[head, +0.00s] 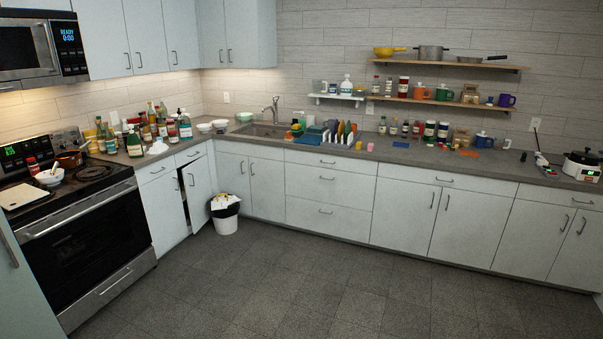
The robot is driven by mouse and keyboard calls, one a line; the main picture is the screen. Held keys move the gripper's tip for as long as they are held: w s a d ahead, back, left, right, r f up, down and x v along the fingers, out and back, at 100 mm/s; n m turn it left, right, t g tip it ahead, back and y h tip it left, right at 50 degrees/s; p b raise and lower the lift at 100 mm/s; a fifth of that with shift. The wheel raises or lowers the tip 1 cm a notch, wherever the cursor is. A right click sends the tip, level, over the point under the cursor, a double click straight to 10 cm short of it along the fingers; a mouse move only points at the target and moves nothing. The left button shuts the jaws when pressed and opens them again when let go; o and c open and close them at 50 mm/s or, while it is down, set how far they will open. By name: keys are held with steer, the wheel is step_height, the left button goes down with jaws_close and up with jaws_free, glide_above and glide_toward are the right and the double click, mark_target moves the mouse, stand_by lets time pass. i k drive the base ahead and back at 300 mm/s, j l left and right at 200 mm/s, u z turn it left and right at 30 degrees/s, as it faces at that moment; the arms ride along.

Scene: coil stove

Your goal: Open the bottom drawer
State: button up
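A stack of white drawers stands under the counter in the middle of the head view. Its bottom drawer (345,222) is shut, with a short horizontal metal handle (325,212). The drawers above it (345,184) are shut too. At the left, the stove (85,235) also has a low steel drawer (112,290) under its oven door, and this looks shut. I cannot tell from the picture alone which one the task means. My gripper is not in view.
A white trash bin (226,222) with a black liner stands on the floor left of the drawer stack. A cabinet door (197,192) near it hangs slightly ajar. The dark tiled floor (300,290) before the drawers is clear. The counter (400,150) holds many items.

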mark_target(353, 224)
steer(key=i, duration=2.3)
steer(key=i+l, duration=0.1)
steer(key=i, duration=2.15)
steer(key=i+u, duration=0.3)
steer(key=i, duration=0.3)
